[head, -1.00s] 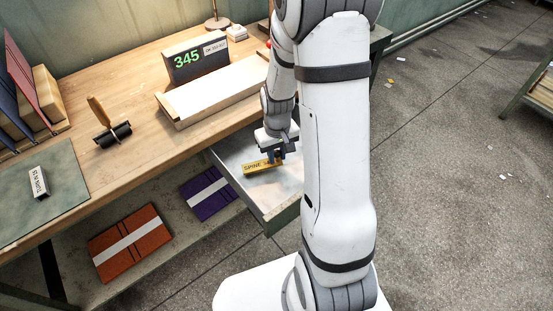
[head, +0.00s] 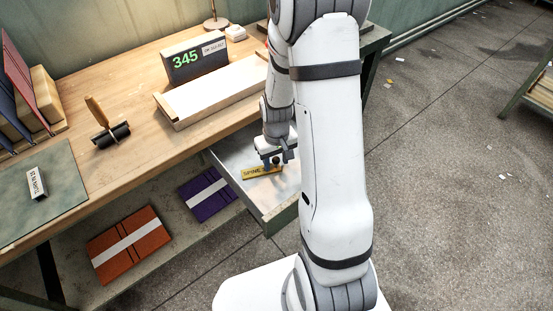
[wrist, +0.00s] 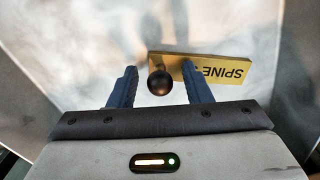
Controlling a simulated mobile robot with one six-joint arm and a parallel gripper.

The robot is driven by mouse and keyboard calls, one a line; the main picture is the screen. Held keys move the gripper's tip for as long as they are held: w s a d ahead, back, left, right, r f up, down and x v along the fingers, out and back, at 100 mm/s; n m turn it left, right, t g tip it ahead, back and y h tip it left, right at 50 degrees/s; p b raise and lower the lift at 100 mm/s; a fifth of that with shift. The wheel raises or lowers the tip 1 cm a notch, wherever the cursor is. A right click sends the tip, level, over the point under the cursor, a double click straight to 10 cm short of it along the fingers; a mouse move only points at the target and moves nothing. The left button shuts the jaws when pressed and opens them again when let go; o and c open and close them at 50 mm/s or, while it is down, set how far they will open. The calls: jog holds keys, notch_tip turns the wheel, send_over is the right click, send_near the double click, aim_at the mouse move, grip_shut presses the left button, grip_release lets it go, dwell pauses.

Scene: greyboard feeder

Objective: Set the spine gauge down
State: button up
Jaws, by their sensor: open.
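The spine gauge (head: 257,172) is a yellow bar marked "SPINE" with a round black knob. It lies in the open drawer (head: 229,159) below the front of the bench. In the wrist view the gauge (wrist: 232,74) lies on the drawer's pale floor, with its lettering upside down. My gripper (head: 277,163) is low over the drawer. In the wrist view my gripper (wrist: 160,84) is open, its two blue fingers apart with the black knob (wrist: 160,82) between them and a gap on each side. My arm hides part of the drawer's right side.
An orange book (head: 130,243) and a purple book (head: 207,194) lie on the shelf below, left of the drawer.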

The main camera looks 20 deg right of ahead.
notch_tip(320, 180, up, 11)
jog(key=shift+r+p, duration=0.1)
jog(key=shift+p, duration=0.7)
jog(key=s+a+r+t, duration=0.1)
jog(key=s+a+r, duration=0.1)
jog(key=s+r, duration=0.4)
jog(key=s+a+r+t, duration=0.1)
jog(key=s+a+r, duration=0.1)
jog(key=s+r, duration=0.5)
jog(key=shift+s+a+m, duration=0.35)
jog(key=shift+s+m, duration=0.05)
jog(key=shift+s, duration=0.25)
notch_tip(320, 180, up, 8)
jog(key=p, duration=0.7)
jog(key=shift+s+r+t+p, duration=0.15)
jog(key=shift+t+p, duration=0.15)
jog(key=shift+p, duration=0.1)
jog(key=shift+c, duration=1)
